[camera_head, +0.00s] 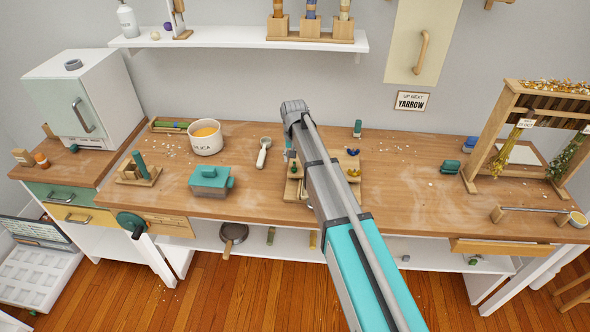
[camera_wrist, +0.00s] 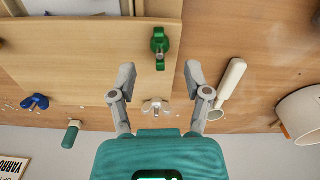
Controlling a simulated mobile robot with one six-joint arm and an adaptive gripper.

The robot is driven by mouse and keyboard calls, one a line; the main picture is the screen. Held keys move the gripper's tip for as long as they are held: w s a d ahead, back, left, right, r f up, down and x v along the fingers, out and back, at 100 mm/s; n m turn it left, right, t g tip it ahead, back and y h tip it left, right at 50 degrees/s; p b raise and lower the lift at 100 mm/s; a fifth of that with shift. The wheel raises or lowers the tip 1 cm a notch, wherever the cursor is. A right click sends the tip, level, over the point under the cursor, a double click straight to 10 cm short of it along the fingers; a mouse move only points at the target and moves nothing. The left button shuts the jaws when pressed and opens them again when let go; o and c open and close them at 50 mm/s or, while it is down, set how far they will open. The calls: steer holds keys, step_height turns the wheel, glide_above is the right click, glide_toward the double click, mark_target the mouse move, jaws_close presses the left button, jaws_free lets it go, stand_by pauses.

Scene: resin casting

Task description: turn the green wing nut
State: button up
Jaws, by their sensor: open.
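The green wing nut (camera_wrist: 159,46) sits on a bolt at the edge of a pale wooden board (camera_wrist: 90,60) in the wrist view. In the head view it is a small green spot (camera_head: 293,168) left of my arm. My gripper (camera_wrist: 158,75) is open and empty, its two fingers apart. The green wing nut lies just beyond the fingertips in the picture, roughly centred between them, and I see no contact. A pale wing nut (camera_wrist: 155,106) shows between the fingers nearer the gripper body. A blue wing nut (camera_wrist: 36,102) is at left. My arm hides much of the board in the head view.
A white-handled scoop (camera_wrist: 230,82) lies close to the right finger, with a white cup (camera_wrist: 302,112) farther right. A teal-handled tool (camera_wrist: 71,134) is at lower left. A teal box (camera_head: 210,180) stands left of the board; the bench right of my arm has bare room.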

mark_target(294, 164)
steer(key=shift+f, duration=0.1)
steer(key=shift+f+b, duration=1.7)
steer(key=shift+b, duration=0.05)
jaws_close()
steer(key=n, duration=1.3)
steer(key=shift+r, duration=0.1)
steer(key=shift+o, duration=0.8)
jaws_free()
steer(key=shift+n, duration=0.4)
